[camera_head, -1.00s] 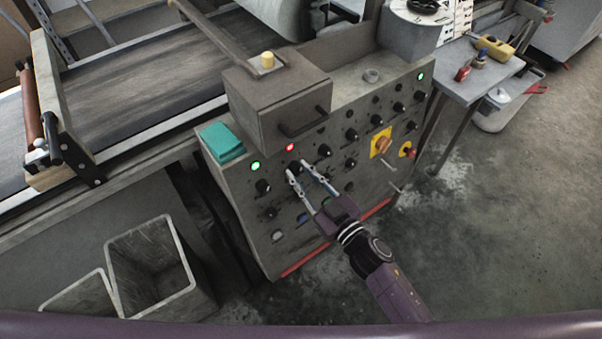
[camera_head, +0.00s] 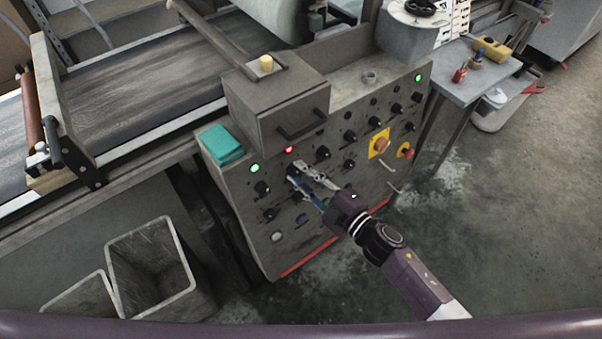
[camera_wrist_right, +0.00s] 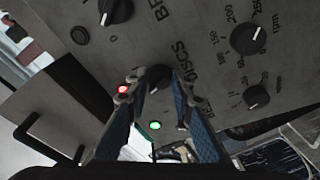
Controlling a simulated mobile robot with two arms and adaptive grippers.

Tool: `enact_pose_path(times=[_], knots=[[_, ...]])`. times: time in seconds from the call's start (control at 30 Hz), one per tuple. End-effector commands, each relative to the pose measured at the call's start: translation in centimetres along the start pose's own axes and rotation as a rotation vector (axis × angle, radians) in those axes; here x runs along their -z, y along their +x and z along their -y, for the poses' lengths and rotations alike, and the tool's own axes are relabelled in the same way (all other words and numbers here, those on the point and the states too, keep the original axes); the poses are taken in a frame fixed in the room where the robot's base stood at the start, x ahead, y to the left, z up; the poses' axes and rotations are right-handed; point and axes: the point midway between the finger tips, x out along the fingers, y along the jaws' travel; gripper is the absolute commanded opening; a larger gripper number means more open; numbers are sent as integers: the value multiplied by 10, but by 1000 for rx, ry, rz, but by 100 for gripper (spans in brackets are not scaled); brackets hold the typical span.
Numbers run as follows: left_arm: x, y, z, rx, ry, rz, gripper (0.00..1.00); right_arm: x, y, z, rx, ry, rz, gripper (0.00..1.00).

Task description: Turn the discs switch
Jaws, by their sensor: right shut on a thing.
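The discs switch is a small black knob on the grey control panel; in the right wrist view the knob (camera_wrist_right: 157,77) sits beside the lettering "DISCS". My right gripper (camera_wrist_right: 158,90) is shut on it, with one finger on each side of the knob. In the head view my right gripper (camera_head: 297,171) reaches up to the panel from the lower right, and its fingertips mostly hide the switch. The knob's exact pointer angle is too dark to tell. My left gripper is not in view.
The panel (camera_head: 250,225) carries several other black knobs close by, a red light (camera_head: 289,149) and a green light (camera_head: 254,168). A box with a handle (camera_head: 280,105) stands above. A yellow-backed switch (camera_head: 379,143) is to the right. The floor at right is open.

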Motion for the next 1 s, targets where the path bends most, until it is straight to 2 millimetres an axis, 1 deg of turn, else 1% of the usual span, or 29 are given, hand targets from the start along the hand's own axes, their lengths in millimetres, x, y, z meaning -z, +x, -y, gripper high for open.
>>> enact_pose_path(times=[0.2, 0.4, 0.93, 0.97, 1.0], knots=[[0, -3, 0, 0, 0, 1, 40, 0, 0, 0, 23, -119, -8, 0], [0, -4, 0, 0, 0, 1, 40, 0, 0, 0, 34, -177, -11, 0], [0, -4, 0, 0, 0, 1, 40, 0, 0, 1, 38, -200, -12, 0], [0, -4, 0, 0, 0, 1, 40, 0, 0, 1, 38, -200, -12, 24], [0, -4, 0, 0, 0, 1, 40, 0, 0, 1, 38, -200, -12, 28]])
